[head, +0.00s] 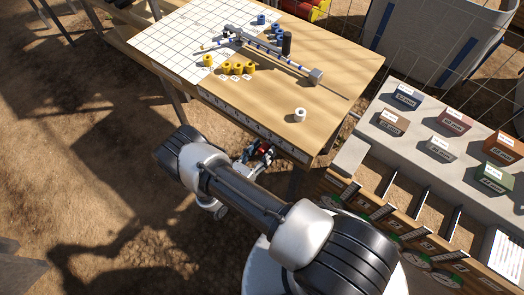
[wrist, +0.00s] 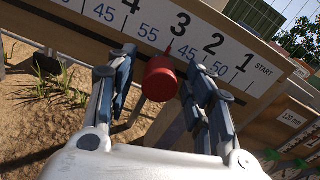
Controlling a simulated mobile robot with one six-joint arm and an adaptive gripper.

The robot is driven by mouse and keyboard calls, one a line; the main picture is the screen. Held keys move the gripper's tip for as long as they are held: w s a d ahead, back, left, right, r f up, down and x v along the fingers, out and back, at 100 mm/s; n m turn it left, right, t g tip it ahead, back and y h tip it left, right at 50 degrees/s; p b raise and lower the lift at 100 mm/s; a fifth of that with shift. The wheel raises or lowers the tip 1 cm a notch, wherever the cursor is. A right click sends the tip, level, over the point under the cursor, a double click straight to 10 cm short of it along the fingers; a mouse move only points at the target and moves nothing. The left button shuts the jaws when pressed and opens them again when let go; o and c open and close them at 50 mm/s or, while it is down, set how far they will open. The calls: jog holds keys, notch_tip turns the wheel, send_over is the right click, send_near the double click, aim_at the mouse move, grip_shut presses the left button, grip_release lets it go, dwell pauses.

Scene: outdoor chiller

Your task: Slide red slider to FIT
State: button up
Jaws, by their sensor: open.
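The red slider (wrist: 160,78) is a short red cylinder with a thin red pointer, set on a white numbered scale (wrist: 226,52) along the table's front edge. In the wrist view its pointer lies just below the 3, between the lower figures 55 and 45. My gripper (wrist: 157,86) is open, with one finger on each side of the slider; I cannot tell whether either finger touches it. In the head view my gripper (head: 257,155) is by the table's front edge, a bit of red showing at it. The scale (head: 240,118) shows there too. START is legible; no FIT mark is readable.
The wooden table (head: 262,95) holds a white grid sheet, several yellow and blue rings, a rod assembly and a white ring (head: 299,115). A grey shelf (head: 410,140) with several labelled boxes stands at the right. Bare ground lies left of my arm.

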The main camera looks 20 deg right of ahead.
jog(key=shift+c, duration=0.5)
grip_shut()
dwell(0.7)
